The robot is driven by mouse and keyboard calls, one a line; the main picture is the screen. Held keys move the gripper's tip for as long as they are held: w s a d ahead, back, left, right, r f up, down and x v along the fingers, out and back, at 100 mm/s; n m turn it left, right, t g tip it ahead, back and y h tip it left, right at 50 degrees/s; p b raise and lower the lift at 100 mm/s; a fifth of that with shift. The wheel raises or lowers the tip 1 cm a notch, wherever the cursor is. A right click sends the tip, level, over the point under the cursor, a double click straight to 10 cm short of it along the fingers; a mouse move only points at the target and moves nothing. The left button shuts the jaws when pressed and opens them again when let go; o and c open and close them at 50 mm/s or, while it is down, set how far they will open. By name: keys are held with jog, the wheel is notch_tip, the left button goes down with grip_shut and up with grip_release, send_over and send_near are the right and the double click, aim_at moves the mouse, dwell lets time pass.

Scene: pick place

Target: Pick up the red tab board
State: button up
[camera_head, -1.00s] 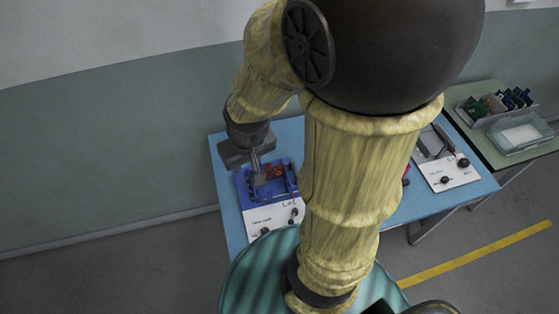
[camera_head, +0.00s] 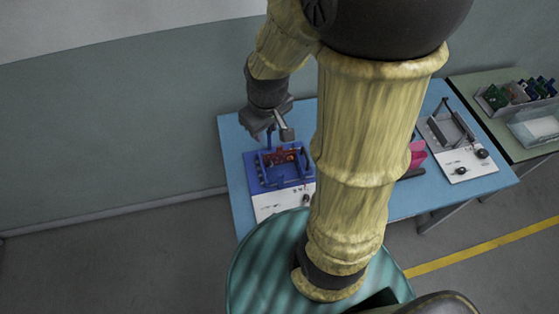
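The red tab board (camera_head: 285,155) shows as a small red patch in the blue fixture (camera_head: 262,182) on the left part of the table. Blue uprights of the fixture partly cover it. My gripper (camera_head: 281,134) is above the far edge of the fixture, apart from the red board in the picture. Its fingers are small and seen at an angle, so I cannot tell whether they are open or shut. I see nothing clearly held between them.
The blue table (camera_head: 237,200) carries a second white-and-grey fixture (camera_head: 462,160) at the right. A pink item (camera_head: 417,156) lies partly hidden behind my arm. A green side table (camera_head: 488,132) holds a rack of boards (camera_head: 515,93) and a clear tray (camera_head: 535,127).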

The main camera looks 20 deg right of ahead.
aim_at(279, 152)
jog(key=w+d+f+n+g+b, duration=0.2)
jog(key=w+d+f+n+b, duration=0.6)
jog(key=f+n, duration=0.3)
jog(key=shift+w+n+b, duration=0.5)
jog(key=shift+w+n, duration=0.2)
jog(key=shift+w, duration=0.15)
jog(key=shift+d, duration=0.1)
notch_tip(279, 152, down, 12)
jog(key=shift+f, duration=0.1)
jog(key=shift+f, duration=0.1)
notch_tip(279, 152, down, 5)
jog(key=shift+p, duration=0.55)
